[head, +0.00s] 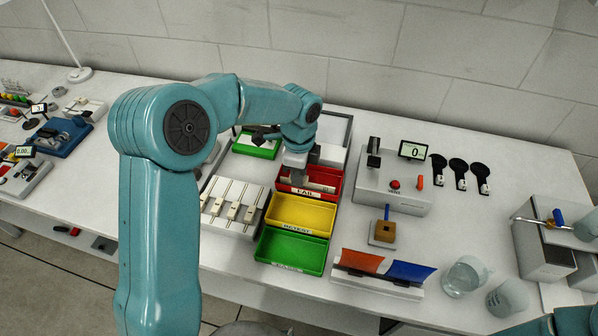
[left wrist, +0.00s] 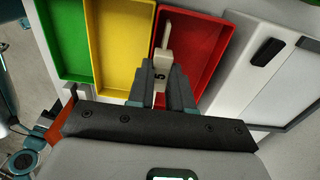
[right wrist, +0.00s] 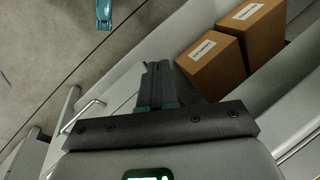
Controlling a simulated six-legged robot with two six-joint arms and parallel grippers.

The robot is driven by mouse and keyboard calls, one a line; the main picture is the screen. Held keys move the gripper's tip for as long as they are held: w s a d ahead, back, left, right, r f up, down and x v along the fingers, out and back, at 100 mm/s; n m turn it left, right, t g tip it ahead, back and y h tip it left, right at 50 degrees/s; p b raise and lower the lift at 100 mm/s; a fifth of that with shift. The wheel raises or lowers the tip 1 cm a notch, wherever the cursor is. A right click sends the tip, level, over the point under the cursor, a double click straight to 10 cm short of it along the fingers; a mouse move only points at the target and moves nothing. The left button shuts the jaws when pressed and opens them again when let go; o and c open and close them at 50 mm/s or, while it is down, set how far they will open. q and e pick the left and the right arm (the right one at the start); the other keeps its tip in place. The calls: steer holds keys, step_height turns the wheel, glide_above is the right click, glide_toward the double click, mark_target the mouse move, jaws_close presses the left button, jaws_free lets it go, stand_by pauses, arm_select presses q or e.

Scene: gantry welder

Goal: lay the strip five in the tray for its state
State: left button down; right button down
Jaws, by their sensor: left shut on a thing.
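My left gripper (head: 296,168) is shut on strip five, a pale strip (left wrist: 161,62) marked 5. In the left wrist view the strip points away from the fingers, over the red tray (left wrist: 218,22) near its side by the yellow tray (left wrist: 122,22). In the head view the gripper is over the red tray (head: 328,178), labelled FAIL, and hides part of it. The yellow tray (head: 302,213), labelled RETEST, and a green tray (head: 291,250) with a blurred label lie nearer. My right gripper (right wrist: 156,68) looks shut and empty, away from the trays.
A rack (head: 232,207) with several strips stands left of the trays. A grey device with a display (head: 412,151) stands to the right. Brown boxes (right wrist: 212,68) show in the right wrist view.

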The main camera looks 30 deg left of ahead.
arm_select(q)
steer(key=shift+f, duration=0.2)
steer(key=c, duration=1)
jaws_free()
steer(key=shift+c, duration=0.2)
steer(key=shift+r, duration=0.1)
steer(key=shift+r+p, duration=0.3)
steer(key=shift+r, duration=0.1)
step_height(320, 180, up, 12)
steer(key=shift+r, duration=0.15)
steer(key=shift+s, duration=0.15)
